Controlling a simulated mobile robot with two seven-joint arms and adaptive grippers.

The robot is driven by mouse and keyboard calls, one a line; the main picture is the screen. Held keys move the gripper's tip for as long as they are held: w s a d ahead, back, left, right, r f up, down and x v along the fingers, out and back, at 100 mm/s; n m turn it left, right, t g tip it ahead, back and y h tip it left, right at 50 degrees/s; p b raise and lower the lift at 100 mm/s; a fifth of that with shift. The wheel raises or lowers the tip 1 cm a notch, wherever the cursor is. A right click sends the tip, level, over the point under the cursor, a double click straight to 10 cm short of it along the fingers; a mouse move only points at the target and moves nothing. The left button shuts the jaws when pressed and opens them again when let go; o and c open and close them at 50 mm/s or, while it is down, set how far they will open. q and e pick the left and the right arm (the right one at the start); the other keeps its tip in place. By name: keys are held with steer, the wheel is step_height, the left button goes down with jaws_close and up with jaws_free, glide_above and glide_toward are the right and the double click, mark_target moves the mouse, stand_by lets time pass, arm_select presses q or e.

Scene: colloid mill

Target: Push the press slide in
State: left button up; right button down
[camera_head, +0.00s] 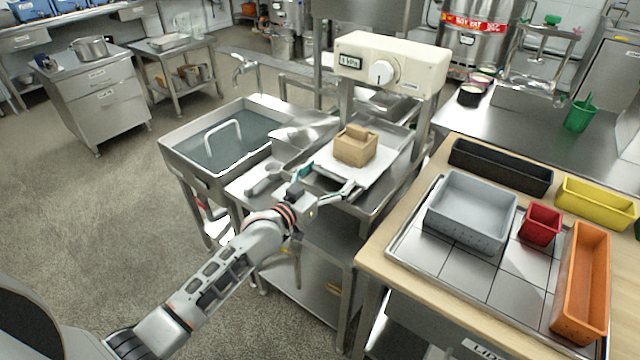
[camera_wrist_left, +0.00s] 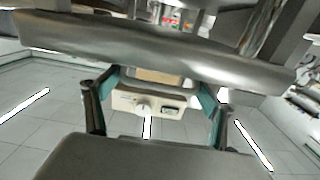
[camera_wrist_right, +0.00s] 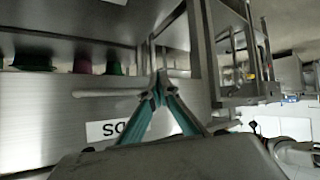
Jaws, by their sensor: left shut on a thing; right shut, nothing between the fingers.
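The press slide (camera_head: 340,172) is a pale flat tray under the press head (camera_head: 392,66), a cream box with a dial and a display. A tan block (camera_head: 355,147) with a smaller piece on top sits on the slide. My left gripper (camera_head: 326,186) is at the slide's near edge, its teal fingers spread wide on a part of it; the exact contact is hidden. In the left wrist view a shiny metal bar (camera_wrist_left: 160,45) crosses in front of the fingers. My right gripper (camera_wrist_right: 160,92) is shut and empty in the right wrist view, and out of the head view.
A water-filled sink (camera_head: 225,140) stands left of the press. At right, a wooden table (camera_head: 375,258) holds a grey bin (camera_head: 470,212), a red bin (camera_head: 540,225), an orange bin (camera_head: 583,285), a black bin and a yellow bin. Open floor lies at left.

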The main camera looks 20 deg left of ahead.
arm_select(q)
steer(key=x, duration=0.3)
steer(key=shift+d+f+b, duration=0.15)
steer(key=shift+d+b, duration=0.05)
steer(key=shift+b, duration=0.15)
steer(key=shift+w+d, duration=0.15)
steer(key=shift+w, duration=0.3)
arm_select(e)
steer(key=shift+s+f, duration=0.1)
steer(key=shift+f, duration=0.55)
arm_select(q)
steer(key=o, duration=1.3)
steer(key=shift+c, duration=0.2)
arm_select(e)
steer(key=shift+d, duration=0.1)
steer(key=shift+s+f, duration=0.1)
arm_select(q)
steer(key=v, duration=1.2)
